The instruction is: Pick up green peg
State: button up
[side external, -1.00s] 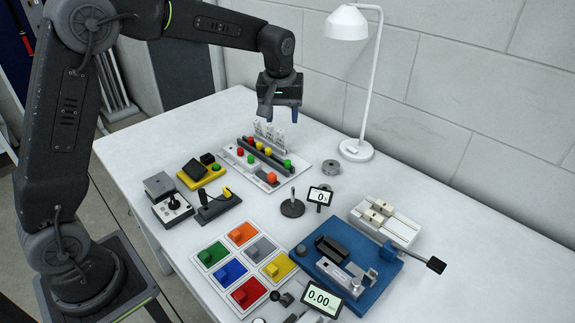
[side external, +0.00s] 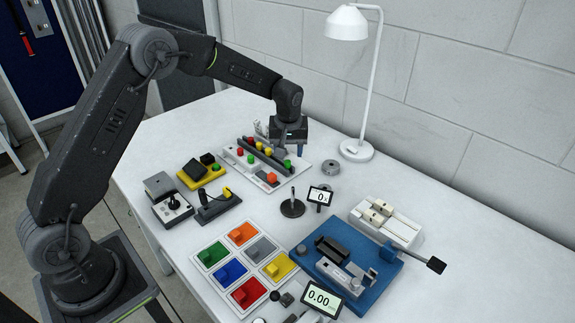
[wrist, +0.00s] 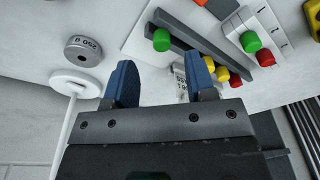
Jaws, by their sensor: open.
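A green peg (side external: 287,163) stands at the right end of the back row on a white pegboard. It also shows in the wrist view (wrist: 161,39), standing apart from the row's yellow and red pegs. A second green peg (wrist: 250,41) is in front of the dark bar, beside a red one. My gripper (side external: 289,151) is low over the back right of the board, just above and behind the end green peg. In the wrist view my open blue fingers (wrist: 163,78) are empty, with that peg ahead of the gap between them. Peg bases are partly hidden.
A dark bar (wrist: 200,46) runs along the peg row. A round 250 g weight (wrist: 83,50) and the white lamp (side external: 357,150) stand to the board's right. A yellow box with a green button (side external: 216,167) is left of the board.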

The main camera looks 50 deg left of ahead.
aim_at(288, 161)
jog(key=f, duration=0.4)
jog(key=shift+a+f, duration=0.2)
jog(key=shift+a, duration=0.05)
grip_shut()
